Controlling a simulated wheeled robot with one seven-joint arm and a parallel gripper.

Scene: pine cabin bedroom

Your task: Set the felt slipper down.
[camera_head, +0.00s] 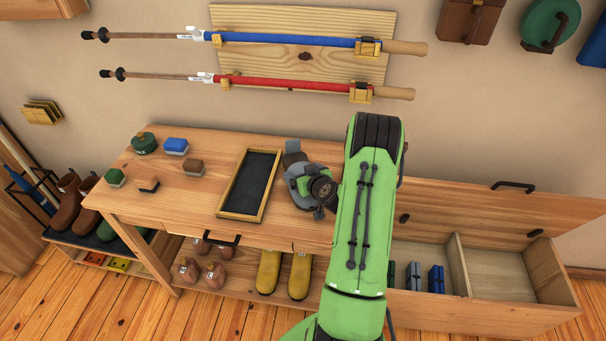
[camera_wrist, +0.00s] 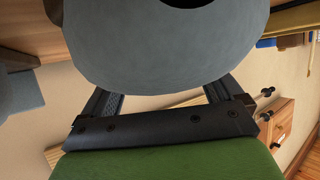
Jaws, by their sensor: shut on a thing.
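The grey felt slipper (camera_head: 292,196) is at my gripper, above the right part of the wooden table in the head view. My arm and wrist partly hide it. In the wrist view the slipper (camera_wrist: 160,60) fills the top middle, with its dark opening at the upper edge. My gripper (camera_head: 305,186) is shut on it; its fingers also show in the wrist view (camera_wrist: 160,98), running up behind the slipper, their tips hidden. I cannot tell whether the slipper touches the tabletop (camera_head: 205,211). A darker grey piece (camera_head: 292,149) shows just behind it.
A black tray with a yellow rim (camera_head: 222,214) lies left of the slipper. Several brushes and a green tin (camera_head: 144,143) stand farther left. An open chest (camera_head: 500,315) is at right. Yellow boots (camera_head: 269,272) stand below the table. Trekking poles (camera_head: 290,84) hang behind.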

